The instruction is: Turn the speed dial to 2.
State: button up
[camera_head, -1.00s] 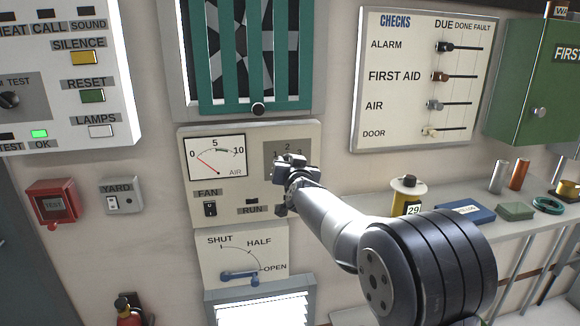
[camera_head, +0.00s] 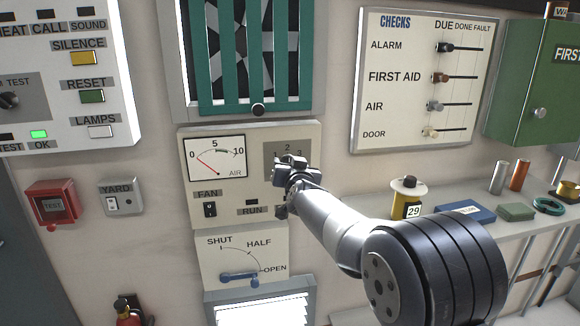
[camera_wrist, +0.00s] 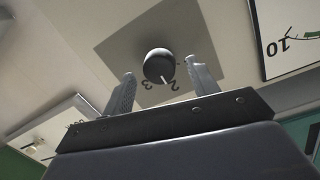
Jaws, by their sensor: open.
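The speed dial (camera_wrist: 158,66) is a round black knob with a white pointer line on a grey plate (camera_wrist: 118,46), which is part of the cream fan panel (camera_head: 250,134). In the wrist view the pointer lies by the figures 2 and 3, seemingly closer to 2. My gripper (camera_wrist: 161,68) is open, one finger on each side of the knob in the picture. A gap shows on both sides; I cannot tell how deep the fingers reach. In the head view my gripper (camera_head: 291,168) hides the knob, and the figures 2 and 3 show above it.
The air gauge (camera_head: 215,158) is left of the dial, with the fan switch (camera_head: 210,209) below it. The shut/open lever (camera_head: 240,278) is lower. A green grille (camera_head: 255,103) is above. A shelf (camera_head: 372,207) with several items is at right.

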jog(key=b+v, duration=0.1)
jog(key=v, duration=0.9)
jog(key=shift+w, duration=0.1)
jog(key=p+x, duration=0.1)
jog(key=x, duration=0.9)
jog(key=shift+w, duration=0.3)
jog(key=shift+a, duration=0.1)
